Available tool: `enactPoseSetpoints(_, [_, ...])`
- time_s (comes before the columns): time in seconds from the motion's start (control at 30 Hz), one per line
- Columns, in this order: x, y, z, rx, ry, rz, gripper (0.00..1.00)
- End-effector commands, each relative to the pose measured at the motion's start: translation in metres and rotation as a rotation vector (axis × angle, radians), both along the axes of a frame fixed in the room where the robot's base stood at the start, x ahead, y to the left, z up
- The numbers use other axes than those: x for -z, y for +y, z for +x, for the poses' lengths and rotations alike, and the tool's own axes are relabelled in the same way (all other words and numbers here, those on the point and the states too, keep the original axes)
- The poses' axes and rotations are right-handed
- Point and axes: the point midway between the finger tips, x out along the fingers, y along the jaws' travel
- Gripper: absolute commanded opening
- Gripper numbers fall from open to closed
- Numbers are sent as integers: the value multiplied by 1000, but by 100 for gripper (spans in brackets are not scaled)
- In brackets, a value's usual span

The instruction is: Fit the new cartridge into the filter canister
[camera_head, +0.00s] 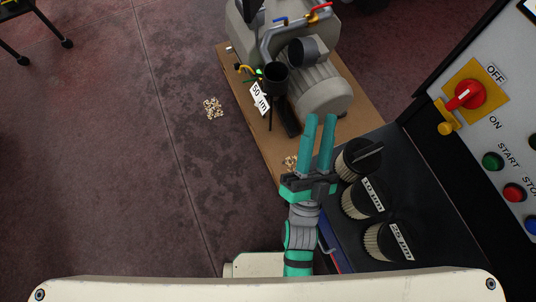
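My gripper (320,118) has two teal fingers that stand apart with nothing between them. It is above the front edge of the pump's board, left of the cartridges. A dark open-topped cylinder (275,76), apparently the filter canister, is on the pump; a white tag reading 50 µm (260,97) is beside it. Three pleated cartridges with dark caps lie on a dark surface at right: one with no readable label (351,162), one labelled 10 µm (356,203) and one labelled 25 µm (379,241). The inside of the canister is too dark to read.
The grey pump (322,92) stands on a brown board (240,98). A control panel (503,118) with a red OFF/ON switch (464,95) rises at right.

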Motion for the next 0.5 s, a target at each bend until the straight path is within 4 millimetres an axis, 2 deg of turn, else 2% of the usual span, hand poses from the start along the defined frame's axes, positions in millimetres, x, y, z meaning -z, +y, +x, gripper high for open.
enactPoseSetpoints(0.03, [22,9,-5,13,88,-38,31])
enactPoseSetpoints(0.17, [73,32,-21,41,296,-150,31])
enactPoseSetpoints(0.27, [111,49,-39,51,452,-240,31])
enactPoseSetpoints(0.4, [160,73,-74,48,660,-367,31])
enactPoseSetpoints(0.5, [187,88,-100,36,782,-452,31])
